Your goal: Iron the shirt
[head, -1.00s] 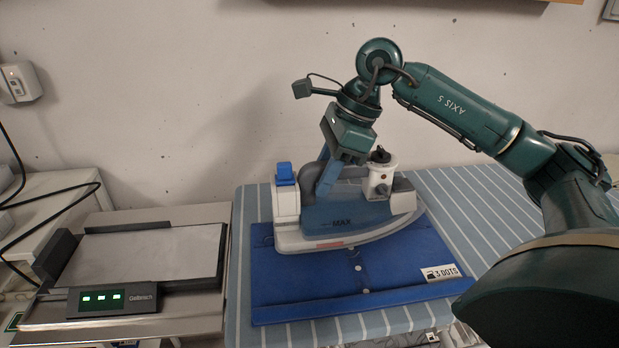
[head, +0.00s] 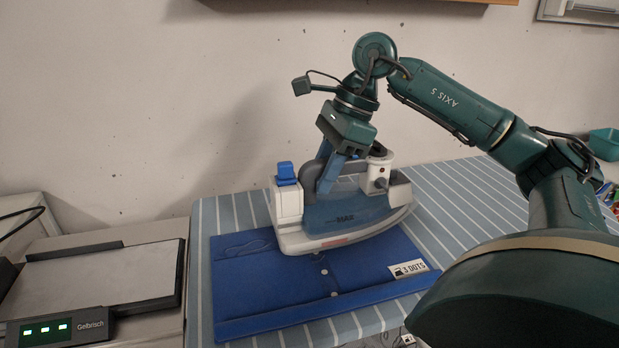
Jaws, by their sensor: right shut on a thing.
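A blue folded shirt (head: 260,292) lies flat on a blue-and-white striped board (head: 470,195). A white label with "3 DOTS" (head: 409,269) is on its right part. A blue, grey and white iron (head: 345,215) is over the shirt's far half, its underside at or just above the cloth; I cannot tell if it touches. My right gripper (head: 331,180) is shut on the iron's handle from above, hiding part of the handle. My left gripper is not in view.
A grey flat plate device (head: 105,277) with a green-lit display (head: 47,329) stands at the left. The near-left part of the shirt is uncovered.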

